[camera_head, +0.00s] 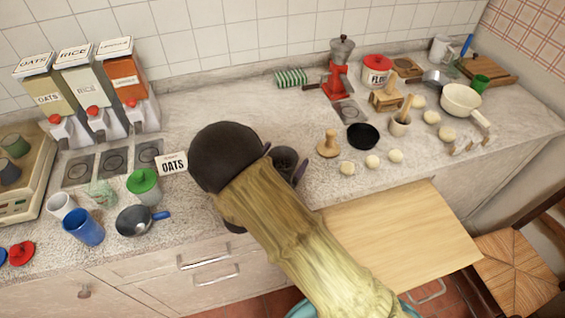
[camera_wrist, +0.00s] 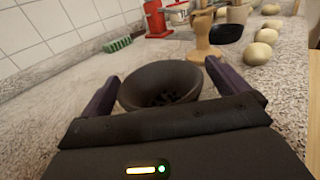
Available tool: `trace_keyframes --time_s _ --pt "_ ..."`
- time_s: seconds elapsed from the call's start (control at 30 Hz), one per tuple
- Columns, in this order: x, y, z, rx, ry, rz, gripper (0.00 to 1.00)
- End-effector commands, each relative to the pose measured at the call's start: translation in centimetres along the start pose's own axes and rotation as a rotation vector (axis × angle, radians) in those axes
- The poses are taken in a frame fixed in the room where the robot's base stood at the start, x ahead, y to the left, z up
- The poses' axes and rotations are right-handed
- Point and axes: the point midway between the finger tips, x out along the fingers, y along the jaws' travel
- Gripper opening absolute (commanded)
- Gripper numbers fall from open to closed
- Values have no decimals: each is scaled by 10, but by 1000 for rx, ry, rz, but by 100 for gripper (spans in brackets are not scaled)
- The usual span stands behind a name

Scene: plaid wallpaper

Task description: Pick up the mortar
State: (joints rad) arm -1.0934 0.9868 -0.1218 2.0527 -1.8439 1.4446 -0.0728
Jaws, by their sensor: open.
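The mortar appears to be the dark, flared bowl (camera_wrist: 162,84) standing upright on the counter in the wrist view, with dark, unclear shapes inside. My gripper (camera_wrist: 161,72) is open, with one purple-dark finger on each side of the bowl. The right finger is very close to its rim; contact cannot be told. In the head view the dark bowl (camera_head: 284,157) shows only partly beside my gripper, and my arm hides the rest. A pale cup with a wooden stick (camera_head: 399,124) stands farther right.
A wooden stamp-like tool (camera_head: 328,147) stands right of the bowl, with a black dish (camera_head: 362,136) and several pale round balls beyond. A red grinder (camera_head: 340,80) and a green striped item (camera_head: 291,78) are behind. An OATS card (camera_head: 173,165) is left.

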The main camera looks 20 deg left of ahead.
Motion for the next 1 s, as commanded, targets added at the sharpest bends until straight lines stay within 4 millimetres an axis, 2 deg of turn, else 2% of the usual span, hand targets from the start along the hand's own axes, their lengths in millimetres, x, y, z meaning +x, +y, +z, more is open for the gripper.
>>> trace_keyframes --time_s 0.43,0.7,0.77,1.0 --pt "-1 0 0 0 0 0 100" --pt "-1 0 0 0 0 0 47" --pt "-1 0 0 0 0 0 37" --pt "0 0 2 1 -3 0 37"
